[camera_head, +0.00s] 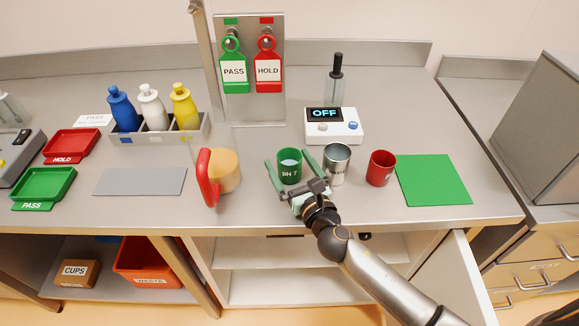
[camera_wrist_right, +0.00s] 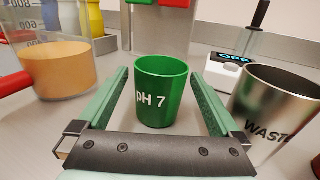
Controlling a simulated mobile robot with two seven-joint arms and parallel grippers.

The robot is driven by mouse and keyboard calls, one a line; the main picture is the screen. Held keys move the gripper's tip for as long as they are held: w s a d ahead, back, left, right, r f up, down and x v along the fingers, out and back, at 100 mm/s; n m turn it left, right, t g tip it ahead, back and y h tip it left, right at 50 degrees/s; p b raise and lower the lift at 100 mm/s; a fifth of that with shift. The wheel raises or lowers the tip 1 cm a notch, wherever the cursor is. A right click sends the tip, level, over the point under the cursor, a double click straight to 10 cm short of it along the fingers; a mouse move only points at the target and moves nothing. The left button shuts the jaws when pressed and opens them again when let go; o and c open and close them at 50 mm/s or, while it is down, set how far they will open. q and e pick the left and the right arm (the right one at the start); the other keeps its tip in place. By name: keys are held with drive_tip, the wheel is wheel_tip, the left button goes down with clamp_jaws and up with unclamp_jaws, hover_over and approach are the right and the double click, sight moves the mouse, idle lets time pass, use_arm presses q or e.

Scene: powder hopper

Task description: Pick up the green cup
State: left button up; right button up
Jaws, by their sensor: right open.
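The green cup (camera_head: 289,169) marked "PH 7" stands upright on the steel bench. It also shows in the middle of the right wrist view (camera_wrist_right: 162,92). My right gripper (camera_head: 287,163) is open, with one green finger on each side of the cup. In the right wrist view (camera_wrist_right: 160,88) there is a visible gap between the cup and each finger, so the cup looks unheld. My left gripper does not show in either view.
A metal cup (camera_head: 336,164) marked as waste stands close to the right finger. A beaker (camera_head: 226,172) with orange contents and a red handle is on the left. A red cup (camera_head: 381,168) and green mat (camera_head: 434,180) lie farther right. A meter (camera_head: 333,127) stands behind.

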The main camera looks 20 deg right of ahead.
drive_tip(key=shift+c, duration=0.2)
drive_tip(key=c, duration=1.4)
